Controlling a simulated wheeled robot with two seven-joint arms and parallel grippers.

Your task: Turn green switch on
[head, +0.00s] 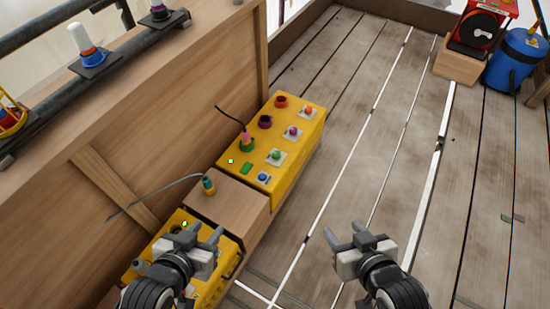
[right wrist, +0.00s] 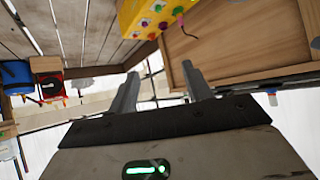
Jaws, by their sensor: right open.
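The yellow control box (head: 237,172) stands against the wooden wall in the head view. A row of coloured switches on pale plates runs along its right side, with the green switch (head: 276,155) between the blue one and the magenta one. I cannot tell the switch's on or off state. My left gripper (head: 206,229) is open and empty, below and left of the switch in the picture. My right gripper (head: 344,229) is open and empty, to the right of the box above the floor. The box also shows at the top of the right wrist view (right wrist: 128,14).
A pink plug (head: 246,135) with a black cable sits at the green socket. A wooden block (head: 228,204) carrying a teal plug (head: 208,185) adjoins the box. Another yellow case (head: 215,257) lies partly behind my left gripper.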

